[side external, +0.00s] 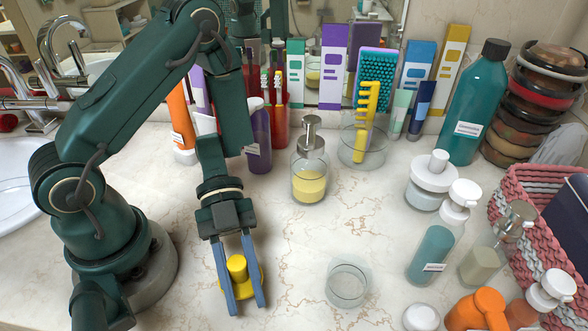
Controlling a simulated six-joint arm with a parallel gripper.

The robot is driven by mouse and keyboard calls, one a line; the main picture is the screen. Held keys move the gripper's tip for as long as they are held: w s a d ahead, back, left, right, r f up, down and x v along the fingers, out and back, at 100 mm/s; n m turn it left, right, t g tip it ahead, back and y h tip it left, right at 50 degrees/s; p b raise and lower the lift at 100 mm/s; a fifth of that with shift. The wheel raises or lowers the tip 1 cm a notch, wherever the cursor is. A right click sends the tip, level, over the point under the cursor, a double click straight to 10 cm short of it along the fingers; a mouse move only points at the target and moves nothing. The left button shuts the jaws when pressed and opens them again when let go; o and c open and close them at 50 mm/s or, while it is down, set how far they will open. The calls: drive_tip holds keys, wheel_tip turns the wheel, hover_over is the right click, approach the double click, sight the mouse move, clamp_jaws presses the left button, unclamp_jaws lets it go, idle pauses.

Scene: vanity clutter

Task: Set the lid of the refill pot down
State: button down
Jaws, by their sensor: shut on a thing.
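A yellow lid with a round knob (237,267) is between the two blue-grey fingers of my gripper (247,306), at the lower middle left. The gripper points down and is shut on the lid's knob. The lid lies low, at or just over the marble counter; I cannot tell whether it touches. An open, clear glass pot (348,284) stands upright to the right of the lid, apart from it, and looks empty. I cannot tell for sure that this is the refill pot.
A pump bottle with yellow liquid (309,170) stands behind. A glass with a yellow comb (363,145), a teal bottle (480,105) and boxes line the back. Bottles and a pink basket (535,185) crowd the right. The counter between lid and glass pot is clear.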

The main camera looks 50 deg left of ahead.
sight(237, 258)
drive_tip(key=shift+f, duration=0.35)
drive_tip(key=c, duration=0.6)
unclamp_jaws()
drive_tip(key=shift+f, duration=0.1)
drive_tip(key=shift+w+a+r, duration=0.15)
drive_tip(key=shift+a+r, duration=0.05)
drive_tip(key=shift+r, duration=0.05)
drive_tip(key=v, duration=0.2)
drive_tip(key=shift+w+a+r, duration=0.15)
drive_tip(key=shift+a, duration=0.15)
wheel_tip(237, 258, up, 5)
drive_tip(key=shift+d+r, duration=0.1)
drive_tip(key=shift+r, duration=0.85)
